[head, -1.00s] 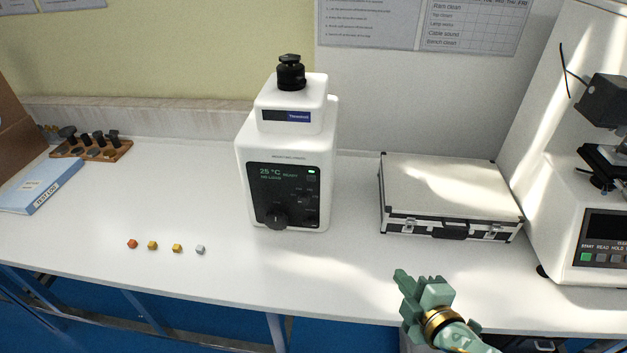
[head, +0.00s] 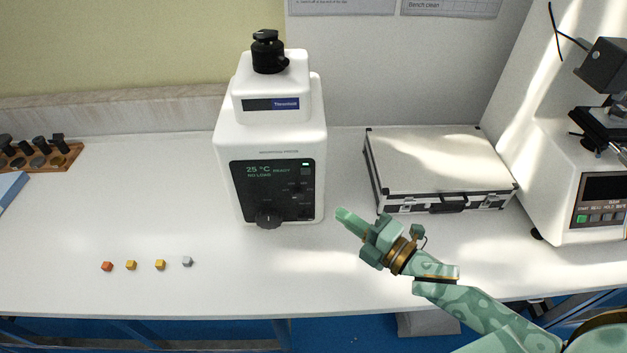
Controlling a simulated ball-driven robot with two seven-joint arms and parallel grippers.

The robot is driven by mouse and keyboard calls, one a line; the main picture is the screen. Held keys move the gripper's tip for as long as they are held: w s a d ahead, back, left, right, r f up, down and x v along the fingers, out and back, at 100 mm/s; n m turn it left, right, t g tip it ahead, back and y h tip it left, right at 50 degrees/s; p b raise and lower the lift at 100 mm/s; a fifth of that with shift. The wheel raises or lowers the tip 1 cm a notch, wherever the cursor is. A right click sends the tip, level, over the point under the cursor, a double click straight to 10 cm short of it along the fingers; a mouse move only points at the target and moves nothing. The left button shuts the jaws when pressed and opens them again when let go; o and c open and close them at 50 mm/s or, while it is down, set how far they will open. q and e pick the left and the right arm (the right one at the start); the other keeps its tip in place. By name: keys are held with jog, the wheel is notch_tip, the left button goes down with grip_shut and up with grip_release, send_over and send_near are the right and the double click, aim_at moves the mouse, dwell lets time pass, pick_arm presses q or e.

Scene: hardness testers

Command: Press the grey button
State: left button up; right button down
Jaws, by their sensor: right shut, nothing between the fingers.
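A white tester (head: 270,140) stands at mid-bench with a dark front panel (head: 275,190). The panel has a lit display, a black knob (head: 268,215) and several small dark keys; a small grey-green key (head: 305,171) sits below a green light at its upper right. I cannot tell for certain which is the grey button. A small grey block (head: 187,261) ends a row of coloured blocks on the bench. My right gripper (head: 346,217) is shut and empty, to the right of the panel, apart from it, pointing up-left. My left gripper is out of view.
A silver case (head: 440,165) lies right of the tester. A second white instrument (head: 560,185) stands at the far right. Red and yellow blocks (head: 131,265) lie front left, and a wooden rack (head: 40,160) stands far left. The bench before the tester is clear.

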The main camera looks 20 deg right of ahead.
jog(key=x, duration=0.3)
send_near(301, 173)
jog(key=s+a+x, duration=0.1)
jog(key=x, duration=0.4)
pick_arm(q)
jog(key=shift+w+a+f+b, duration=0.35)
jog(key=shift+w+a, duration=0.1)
pick_arm(e)
jog(key=shift+w+d, duration=0.25)
jog(key=shift+w, duration=0.6)
